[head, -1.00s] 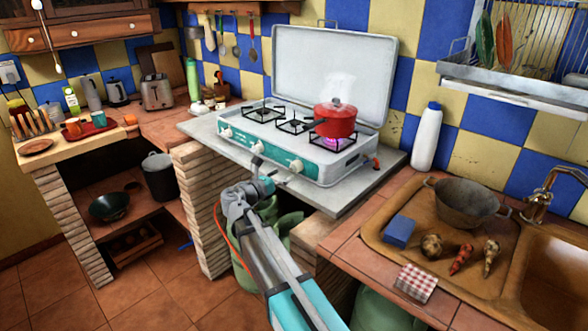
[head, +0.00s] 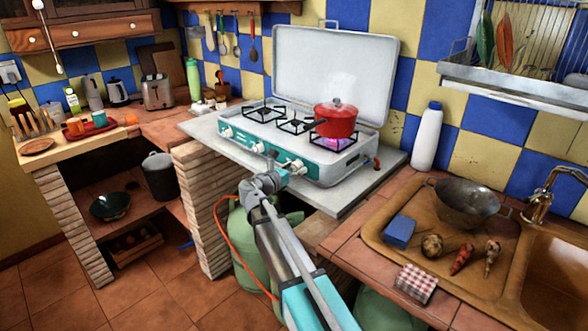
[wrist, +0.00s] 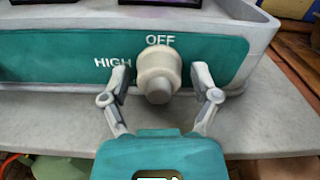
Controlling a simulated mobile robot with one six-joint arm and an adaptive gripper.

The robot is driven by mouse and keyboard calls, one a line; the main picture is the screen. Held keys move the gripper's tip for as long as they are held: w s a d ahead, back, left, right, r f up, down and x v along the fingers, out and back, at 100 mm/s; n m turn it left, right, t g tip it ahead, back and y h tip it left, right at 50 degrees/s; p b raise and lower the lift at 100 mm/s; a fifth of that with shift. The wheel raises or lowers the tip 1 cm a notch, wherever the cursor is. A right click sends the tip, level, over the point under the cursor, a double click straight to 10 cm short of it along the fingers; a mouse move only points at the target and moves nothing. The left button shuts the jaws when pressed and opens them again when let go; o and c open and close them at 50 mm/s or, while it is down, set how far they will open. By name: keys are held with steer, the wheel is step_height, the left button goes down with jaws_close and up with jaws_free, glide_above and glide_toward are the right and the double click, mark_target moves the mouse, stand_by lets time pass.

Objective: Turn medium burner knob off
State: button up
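The white camping stove (head: 335,172) stands on a grey slab with its lid up. Its teal front panel carries white knobs, with one at the left (head: 227,133) and another near the middle (head: 258,147). A flame burns under the red pot (head: 338,120) on the right burner. In the wrist view, a cream knob (wrist: 158,77) near the panel's right end sits below the word OFF, with HIGH to its left. My gripper (wrist: 162,76) is open, one finger on each side of this knob, with gaps visible. The head view also shows my gripper (head: 283,170) at the panel.
A green gas cylinder (head: 252,265) with an orange hose stands below the slab. A sink counter (head: 340,245) with a pot, blue sponge and vegetables lies to the right. A white bottle (head: 427,137) stands behind it. The floor at left is clear.

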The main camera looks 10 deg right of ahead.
steer(key=c, duration=0.9)
steer(key=shift+o, duration=0.2)
steer(key=shift+a, duration=0.15)
